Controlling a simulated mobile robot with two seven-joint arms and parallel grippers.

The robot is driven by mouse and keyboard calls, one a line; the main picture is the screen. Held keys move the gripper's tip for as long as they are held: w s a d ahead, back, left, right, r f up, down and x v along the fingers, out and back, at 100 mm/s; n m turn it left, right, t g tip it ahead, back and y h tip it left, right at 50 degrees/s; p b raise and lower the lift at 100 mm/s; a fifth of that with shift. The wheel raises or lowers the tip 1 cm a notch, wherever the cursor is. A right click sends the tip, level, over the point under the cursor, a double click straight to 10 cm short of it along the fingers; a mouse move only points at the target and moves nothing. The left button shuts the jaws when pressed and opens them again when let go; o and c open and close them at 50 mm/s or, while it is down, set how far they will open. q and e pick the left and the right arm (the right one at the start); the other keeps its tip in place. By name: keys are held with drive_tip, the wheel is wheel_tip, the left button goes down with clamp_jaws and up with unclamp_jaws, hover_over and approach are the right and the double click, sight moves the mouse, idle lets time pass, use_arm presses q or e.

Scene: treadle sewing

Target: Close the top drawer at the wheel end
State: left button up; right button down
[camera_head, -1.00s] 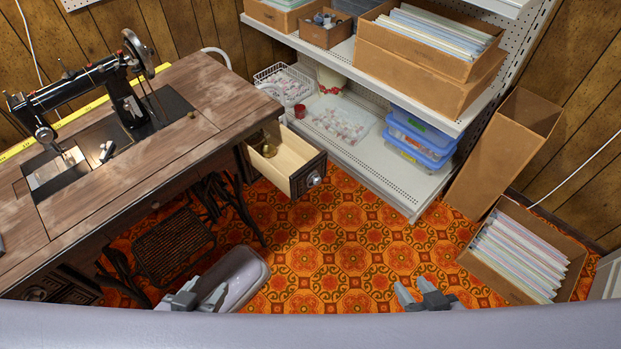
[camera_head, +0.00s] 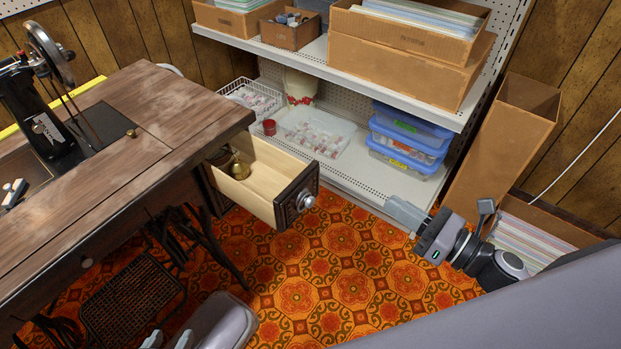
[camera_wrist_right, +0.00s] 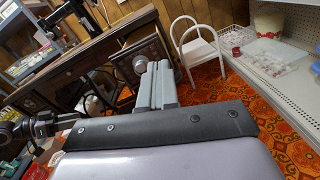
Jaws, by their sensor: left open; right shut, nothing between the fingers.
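The top drawer (camera_head: 262,178) at the wheel end of the sewing table (camera_head: 150,125) is pulled well out, to the right of the tabletop. It holds a small brass object (camera_head: 239,168). Its dark carved front has a round metal knob (camera_head: 305,201), which also shows in the right wrist view (camera_wrist_right: 140,64). My right gripper (camera_head: 392,210) is shut and empty, pointing left at the drawer front, with a clear gap between them. In the right wrist view its fingers (camera_wrist_right: 158,72) overlap the front. My left gripper (camera_head: 168,340) is open and empty at the bottom edge, partly cut off.
The sewing machine (camera_head: 40,110) stands on the table. A metal shelf (camera_head: 375,185) with plastic boxes (camera_head: 408,137) lies behind the drawer. A tall cardboard box (camera_head: 505,145) stands at right. A white step stool (camera_wrist_right: 205,48) shows in the right wrist view. Patterned floor lies clear before the drawer.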

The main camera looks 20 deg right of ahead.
drive_tip(key=w+f+n, duration=0.1)
drive_tip(key=n, duration=0.3)
approach(317, 169)
drive_tip(key=shift+g+y, duration=0.4)
drive_tip(key=x, duration=0.5)
drive_tip(key=shift+w+d+r+p, duration=0.2)
drive_tip(key=shift+w+d+p, duration=0.05)
drive_tip(key=shift+p, duration=0.1)
drive_tip(key=shift+x, duration=0.9)
use_arm(q)
drive_tip(key=shift+w+r, duration=0.2)
drive_tip(key=shift+w, duration=0.25)
use_arm(e)
drive_tip(key=shift+f, duration=0.1)
use_arm(q)
drive_tip(key=shift+a, duration=0.15)
